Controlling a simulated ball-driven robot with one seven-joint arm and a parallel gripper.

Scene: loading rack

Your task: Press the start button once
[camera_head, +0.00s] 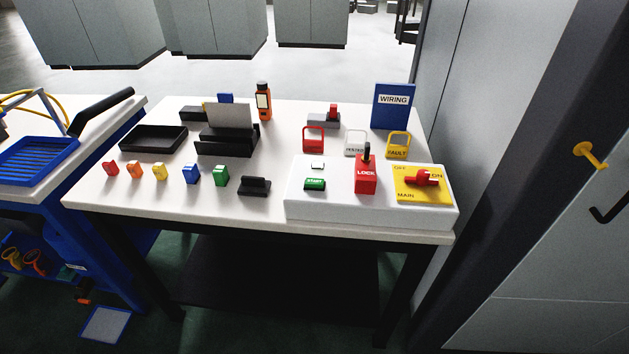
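The green start button (315,184), lettered START, sits at the front left of a white control box (340,214) on the right part of the white table. A small white square (317,165) is just behind it. To its right are a red LOCK block (366,178) with a dark upright piece on top, and a yellow MAIN switch plate (408,196) with a red handle (428,177) near ON. My gripper is not in view. Nothing covers the start button.
A blue cart (60,185) stands left. A tall grey cabinet (540,150) borders the right.

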